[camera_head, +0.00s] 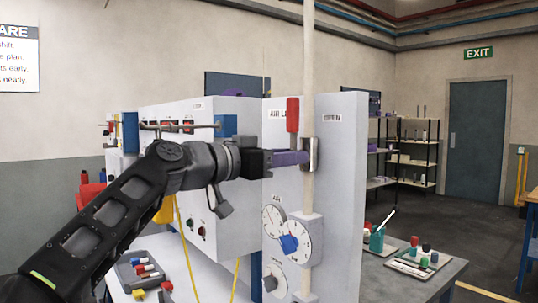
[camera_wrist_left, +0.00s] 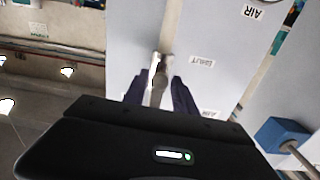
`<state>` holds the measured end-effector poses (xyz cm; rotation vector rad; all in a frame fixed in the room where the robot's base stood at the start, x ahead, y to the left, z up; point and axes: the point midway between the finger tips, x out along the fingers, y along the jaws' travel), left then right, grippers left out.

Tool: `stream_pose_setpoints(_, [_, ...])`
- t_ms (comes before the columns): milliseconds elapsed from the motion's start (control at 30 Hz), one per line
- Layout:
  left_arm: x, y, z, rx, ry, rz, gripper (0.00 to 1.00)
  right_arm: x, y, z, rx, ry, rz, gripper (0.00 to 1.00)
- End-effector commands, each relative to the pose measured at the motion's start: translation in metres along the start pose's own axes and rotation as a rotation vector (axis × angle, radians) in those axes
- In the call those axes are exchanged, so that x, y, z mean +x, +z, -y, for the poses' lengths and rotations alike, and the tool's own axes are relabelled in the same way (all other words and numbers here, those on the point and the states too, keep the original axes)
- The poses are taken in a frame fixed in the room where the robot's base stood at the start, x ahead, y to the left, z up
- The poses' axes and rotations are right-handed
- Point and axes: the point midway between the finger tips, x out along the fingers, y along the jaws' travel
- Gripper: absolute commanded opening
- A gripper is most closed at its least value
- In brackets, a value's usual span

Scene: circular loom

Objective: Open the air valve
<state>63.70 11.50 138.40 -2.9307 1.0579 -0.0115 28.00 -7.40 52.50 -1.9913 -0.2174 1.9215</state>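The air panel (camera_head: 342,210) is a pale upright cabinet with a partly hidden "AIR" label. A vertical pale pipe (camera_head: 308,60) runs down its front. A red handle (camera_head: 293,114) stands upright beside the pipe, above my left gripper. My left gripper (camera_head: 303,158) has purple fingers and reaches in from the left to a metal fitting (camera_head: 314,153) on the pipe. In the left wrist view its fingers (camera_wrist_left: 158,88) are spread, one on each side of the metal fitting (camera_wrist_left: 160,66). I cannot tell whether they touch it. The red handle is not visible there. My right gripper is not in view.
Below are round gauges (camera_head: 273,221) and a blue knob (camera_head: 289,244) on the panel. A grey tray (camera_head: 122,270) with coloured pieces sits at lower left. A table (camera_head: 402,287) at the right holds a green cup (camera_head: 376,240) and a tray with small bottles.

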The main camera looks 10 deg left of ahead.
Motion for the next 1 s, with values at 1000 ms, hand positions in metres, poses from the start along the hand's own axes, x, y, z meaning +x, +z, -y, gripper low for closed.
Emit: stream_pose_setpoints(1000, [-0.070,0.000,0.000,0.000,-0.001,-0.002,0.45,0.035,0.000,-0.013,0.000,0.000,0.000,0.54])
